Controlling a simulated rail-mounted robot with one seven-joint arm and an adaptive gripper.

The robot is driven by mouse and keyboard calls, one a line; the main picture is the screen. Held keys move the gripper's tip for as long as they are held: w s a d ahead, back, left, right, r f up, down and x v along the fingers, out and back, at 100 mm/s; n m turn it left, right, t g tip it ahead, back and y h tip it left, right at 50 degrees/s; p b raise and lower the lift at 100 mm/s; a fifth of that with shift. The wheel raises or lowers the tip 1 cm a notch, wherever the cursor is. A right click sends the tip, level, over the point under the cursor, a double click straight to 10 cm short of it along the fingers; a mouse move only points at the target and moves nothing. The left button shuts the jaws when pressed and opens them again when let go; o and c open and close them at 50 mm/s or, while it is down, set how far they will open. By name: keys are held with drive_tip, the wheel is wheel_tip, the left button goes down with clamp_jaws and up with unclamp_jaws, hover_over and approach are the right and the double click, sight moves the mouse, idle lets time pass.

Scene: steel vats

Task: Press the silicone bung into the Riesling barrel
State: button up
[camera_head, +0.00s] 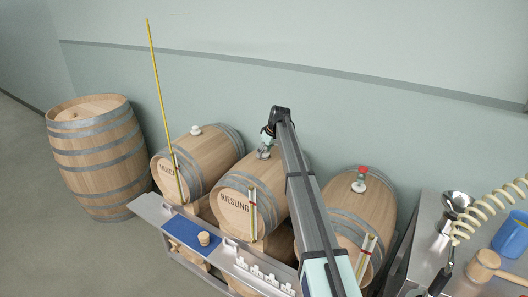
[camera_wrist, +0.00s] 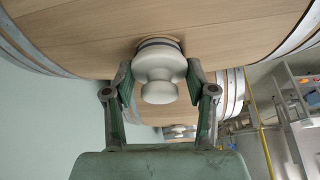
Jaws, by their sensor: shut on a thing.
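The Riesling barrel (camera_head: 236,203) lies on its side in the middle of the rack, its label facing front. My gripper (camera_head: 265,150) is at the top of this barrel, partly hidden by my arm. In the wrist view my gripper (camera_wrist: 160,78) has its two fingers on either side of the pale grey silicone bung (camera_wrist: 160,72), shut on it. The bung's narrow end meets the barrel's wooden staves (camera_wrist: 100,45) at the bung hole, where a dark ring and part of the hole's rim show. How deep it sits cannot be told.
A barrel with a white bung (camera_head: 195,130) lies left, and one with a red-topped bung (camera_head: 362,174) lies right. A tall yellow rod (camera_head: 160,90) stands before the left barrel. The front shelf holds a blue mat (camera_head: 183,228). A steel bench (camera_head: 425,225) stands at right.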

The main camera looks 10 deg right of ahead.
drive_tip(key=shift+s+f, duration=0.1)
drive_tip(key=shift+f, duration=0.35)
drive_tip(key=o, duration=1.2)
drive_tip(key=v, duration=1.2)
drive_tip(key=shift+a, duration=0.1)
